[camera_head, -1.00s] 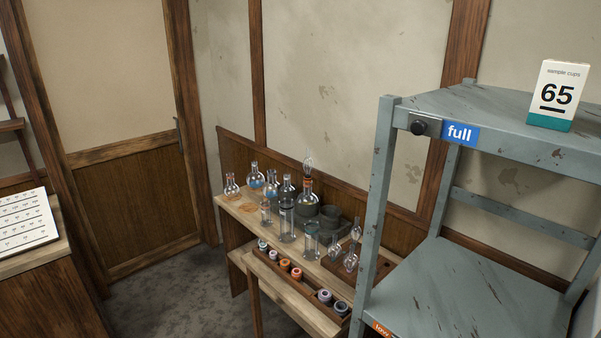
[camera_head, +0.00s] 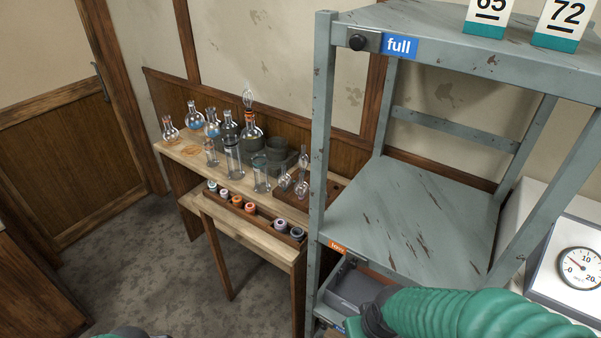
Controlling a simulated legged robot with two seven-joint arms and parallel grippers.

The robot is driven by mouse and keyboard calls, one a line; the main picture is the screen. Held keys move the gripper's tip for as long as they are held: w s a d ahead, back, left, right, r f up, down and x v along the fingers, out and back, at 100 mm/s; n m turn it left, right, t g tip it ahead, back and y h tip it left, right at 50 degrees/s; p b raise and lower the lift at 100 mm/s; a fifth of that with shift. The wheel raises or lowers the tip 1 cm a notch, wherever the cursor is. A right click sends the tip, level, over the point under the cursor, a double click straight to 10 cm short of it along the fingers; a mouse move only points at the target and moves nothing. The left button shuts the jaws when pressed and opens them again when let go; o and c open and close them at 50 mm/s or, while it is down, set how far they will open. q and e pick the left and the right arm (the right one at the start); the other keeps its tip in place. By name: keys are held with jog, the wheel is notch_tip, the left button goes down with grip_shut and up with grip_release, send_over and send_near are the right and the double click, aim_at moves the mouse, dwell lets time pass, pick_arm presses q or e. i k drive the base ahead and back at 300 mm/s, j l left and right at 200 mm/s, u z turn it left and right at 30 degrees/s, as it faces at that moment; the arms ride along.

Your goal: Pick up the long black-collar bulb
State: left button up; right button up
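Several small clear glass bulbs (camera_head: 302,188) stand in a brown wooden rack (camera_head: 318,203) at the right end of the wooden table, beside the shelf post. Their collar colours are too small to tell, so I cannot say which is the long black-collar one. Another clear bulb-shaped piece (camera_head: 248,97) tops an orange-necked flask (camera_head: 251,131) at the back. My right arm's green ribbed sleeve enters at the lower right, in front of the shelf's drawer. Only a sliver of my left arm shows at the bottom left. Neither gripper's fingertips show. Both are far from the bulbs.
The grey metal shelf (camera_head: 320,130) stands close on the right, its front post near the rack. The wooden table (camera_head: 182,150) holds flasks, cylinders and dark pots. A lower ledge holds a tray of coloured rings (camera_head: 237,201). A gauge box (camera_head: 575,265) is far right. Floor is free at left.

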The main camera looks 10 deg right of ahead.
aim_at(247, 96)
jog(key=i+j+z, duration=0.7)
jog(key=j, duration=0.15)
jog(key=j+z, duration=0.2)
jog(key=j, duration=0.15)
jog(key=i+j+z, duration=0.25)
jog(key=j, duration=0.15)
jog(key=j+z, duration=0.2)
jog(key=j, duration=0.15)
